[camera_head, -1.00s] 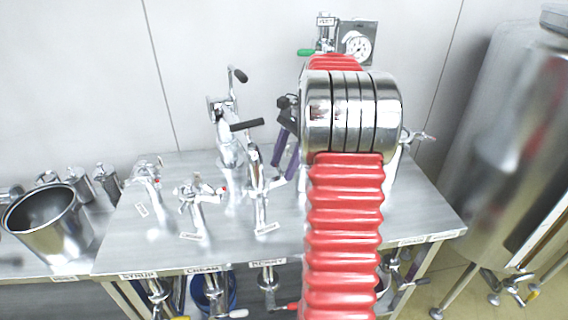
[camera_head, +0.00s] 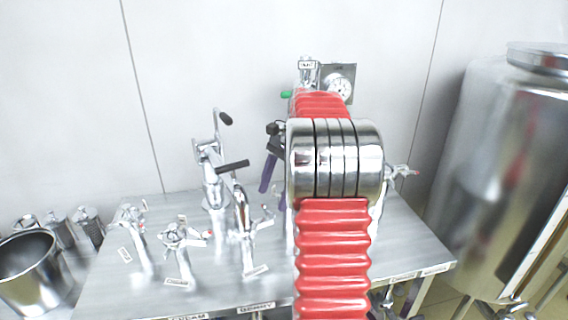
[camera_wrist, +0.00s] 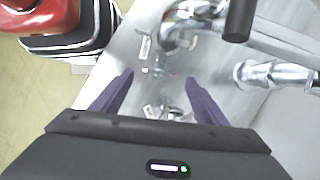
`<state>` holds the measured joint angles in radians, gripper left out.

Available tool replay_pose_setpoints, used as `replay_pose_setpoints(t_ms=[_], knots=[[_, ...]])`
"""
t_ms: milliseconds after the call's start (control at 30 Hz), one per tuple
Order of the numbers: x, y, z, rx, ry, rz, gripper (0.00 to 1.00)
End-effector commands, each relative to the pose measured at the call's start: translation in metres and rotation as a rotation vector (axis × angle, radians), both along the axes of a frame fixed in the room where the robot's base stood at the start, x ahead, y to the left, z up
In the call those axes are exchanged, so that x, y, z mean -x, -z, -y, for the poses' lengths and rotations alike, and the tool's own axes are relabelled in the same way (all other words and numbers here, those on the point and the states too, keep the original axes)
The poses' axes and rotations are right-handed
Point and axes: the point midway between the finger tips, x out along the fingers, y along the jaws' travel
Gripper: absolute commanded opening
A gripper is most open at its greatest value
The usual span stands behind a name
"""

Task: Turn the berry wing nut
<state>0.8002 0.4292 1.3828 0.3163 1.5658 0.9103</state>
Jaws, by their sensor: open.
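The berry label (camera_head: 256,308) is on the table's front edge, partly cut off by the picture bottom. Above it stands a shiny upright fitting (camera_head: 248,240) with small side arms near its top; I cannot clearly make out which part is the wing nut. My gripper (camera_head: 274,184) has purple fingers pointing down above the table, behind and right of this fitting, partly hidden by my arm. In the wrist view my gripper (camera_wrist: 160,77) is open and empty. Small blurred metal fittings (camera_wrist: 160,110) show between and below its fingers, apart from them.
A tall lever fitting (camera_head: 213,180) with black handles stands left of my gripper. More fittings (camera_head: 180,250) stand further left. A steel pot (camera_head: 30,270) is at left, a large tank (camera_head: 500,170) at right.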

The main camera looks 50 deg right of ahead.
Motion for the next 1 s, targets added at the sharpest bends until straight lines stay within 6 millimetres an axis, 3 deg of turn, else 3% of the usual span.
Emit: replay_pose_setpoints(t_ms=[300,600,1000], knots=[[0.003,-0.046,0.02,0.002,0.001,0.001,0.67],[0.005,-0.08,0.034,0.001,0.001,0.002,0.67],[0.007,-0.091,0.037,0.0,0.0,0.0,0.67]])
